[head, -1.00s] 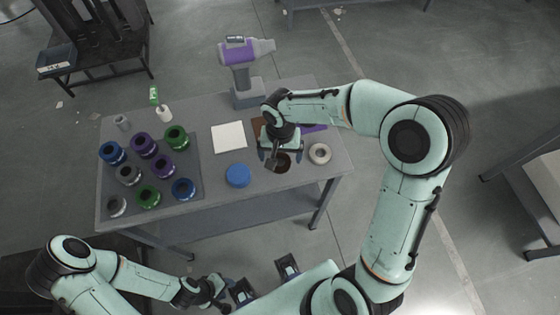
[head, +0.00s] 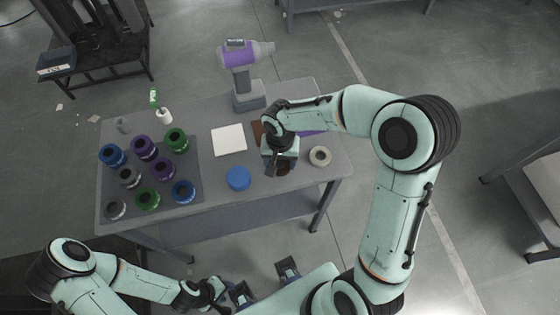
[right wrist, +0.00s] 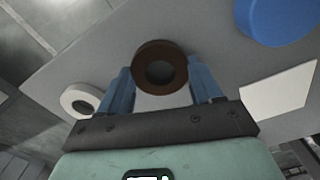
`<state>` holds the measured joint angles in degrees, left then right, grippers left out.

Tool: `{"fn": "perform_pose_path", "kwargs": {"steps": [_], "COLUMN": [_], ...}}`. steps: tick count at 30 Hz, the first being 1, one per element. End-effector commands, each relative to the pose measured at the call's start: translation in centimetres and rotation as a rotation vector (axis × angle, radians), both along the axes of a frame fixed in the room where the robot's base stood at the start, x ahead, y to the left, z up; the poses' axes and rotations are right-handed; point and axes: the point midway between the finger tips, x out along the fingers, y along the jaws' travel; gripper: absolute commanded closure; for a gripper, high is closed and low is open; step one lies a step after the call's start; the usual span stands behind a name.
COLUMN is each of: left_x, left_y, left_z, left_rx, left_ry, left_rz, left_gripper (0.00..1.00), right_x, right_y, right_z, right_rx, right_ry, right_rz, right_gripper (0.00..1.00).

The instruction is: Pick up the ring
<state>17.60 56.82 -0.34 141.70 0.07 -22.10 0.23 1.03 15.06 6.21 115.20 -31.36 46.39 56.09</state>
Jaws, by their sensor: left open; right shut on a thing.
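A dark brown ring (right wrist: 160,68) sits between the two blue fingers of my right gripper (right wrist: 162,84) in the right wrist view. The gripper is shut on it. In the head view this ring (head: 283,169) is partly hidden below my right gripper (head: 278,166), at the table's front right. A pale ring (head: 320,156) lies apart on the table just to the right; it also shows in the right wrist view (right wrist: 80,100). My left gripper (head: 218,290) is open, low in front of the table and away from both rings.
The grey table (head: 215,198) also holds a blue disc (head: 238,178), a white square (head: 229,139) and a purple-grey device (head: 240,72) at the back. A dark mat (head: 193,147) at the left bears several coloured ring-shaped pieces. A white cylinder (head: 165,116) stands behind the mat.

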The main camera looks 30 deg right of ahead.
Motion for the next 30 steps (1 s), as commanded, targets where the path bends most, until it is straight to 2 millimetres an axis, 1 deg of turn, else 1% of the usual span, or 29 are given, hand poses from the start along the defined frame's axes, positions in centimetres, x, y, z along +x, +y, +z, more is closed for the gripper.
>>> {"fn": "perform_pose_path", "kwargs": {"steps": [5, 8, 11, 18, 21, 25, 30], "left_x": [0.1, 0.2, 0.3, 0.8, 1.1, 1.3, 1.6], "left_y": [0.0, 0.0, 0.0, 0.0, 0.0, 0.0, 0.0], "left_z": [0.2, 0.4, 0.7, 1.6, 2.0, 2.4, 2.8], "left_rx": [0.000, 0.000, 0.000, 0.000, 0.000, 0.000, 0.001], "left_ry": [-0.001, -0.002, -0.003, -0.009, -0.012, -0.015, -0.018], "left_rz": [0.000, 0.000, 0.000, 0.000, 0.000, 0.000, 0.000], "left_gripper": [0.57, 0.57, 0.57, 0.57, 0.57, 0.57, 0.57], "right_x": [0.1, 0.1, 0.2, 0.2, 0.1, 0.1, 0.1], "right_y": [0.0, 0.0, 0.1, 0.0, 0.0, 0.0, 0.0], "right_z": [1.5, 3.1, 5.6, 12.8, 15.3, 17.8, 19.7], "right_rx": [0.000, 0.001, 0.001, 0.001, 0.001, 0.001, 0.001], "right_ry": [-0.004, -0.006, -0.009, -0.008, -0.008, -0.006, -0.003], "right_rz": [0.001, 0.000, 0.001, 0.000, 0.000, 0.001, 0.001], "right_gripper": [0.68, 0.68, 0.68, 0.68, 0.68, 0.68, 0.68]}}
